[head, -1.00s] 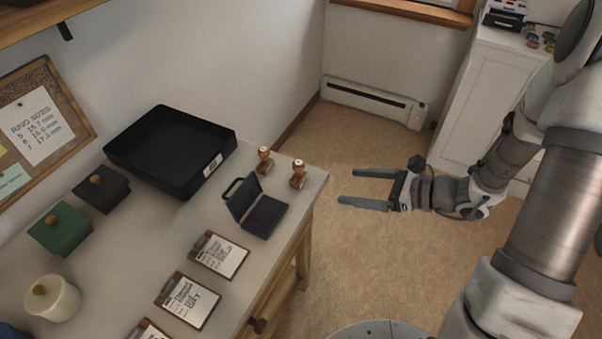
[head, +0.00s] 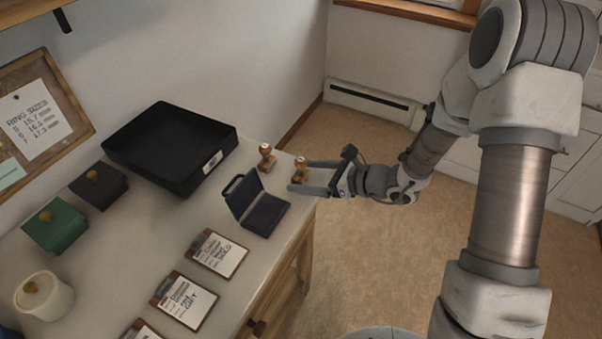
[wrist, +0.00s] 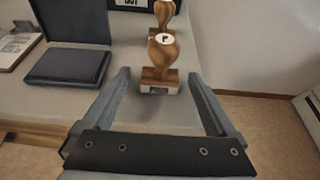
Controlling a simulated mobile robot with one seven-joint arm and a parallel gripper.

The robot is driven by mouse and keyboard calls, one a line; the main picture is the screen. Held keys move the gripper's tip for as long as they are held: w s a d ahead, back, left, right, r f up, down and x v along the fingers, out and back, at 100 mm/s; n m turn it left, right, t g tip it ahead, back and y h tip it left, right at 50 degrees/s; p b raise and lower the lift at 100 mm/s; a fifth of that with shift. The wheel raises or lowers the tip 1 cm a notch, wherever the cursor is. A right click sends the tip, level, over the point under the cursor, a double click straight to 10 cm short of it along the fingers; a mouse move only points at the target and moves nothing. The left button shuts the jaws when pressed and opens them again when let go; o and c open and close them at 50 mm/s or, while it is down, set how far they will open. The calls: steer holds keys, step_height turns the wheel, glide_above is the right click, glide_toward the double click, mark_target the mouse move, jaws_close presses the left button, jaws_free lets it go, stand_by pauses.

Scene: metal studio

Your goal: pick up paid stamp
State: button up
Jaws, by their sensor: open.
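Two wooden stamps with knob handles stand upright near the table's far right corner. The nearer stamp (head: 300,170) is at the table edge; in the wrist view this stamp (wrist: 160,66) shows a "P" on its white top and a label on its base too small to read. In the wrist view the stamp stands just ahead, between the fingertips (wrist: 160,80), apparently untouched.
An open dark ink pad case (head: 262,212) lies left of the gripper. A black tray (head: 172,150) stands behind it. Several small clipboards (head: 217,254) lie along the front of the table (head: 120,255). The floor to the right is clear.

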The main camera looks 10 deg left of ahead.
steer(key=c, duration=1.4)
steer(key=shift+c, duration=0.2)
steer(key=shift+r, duration=0.1)
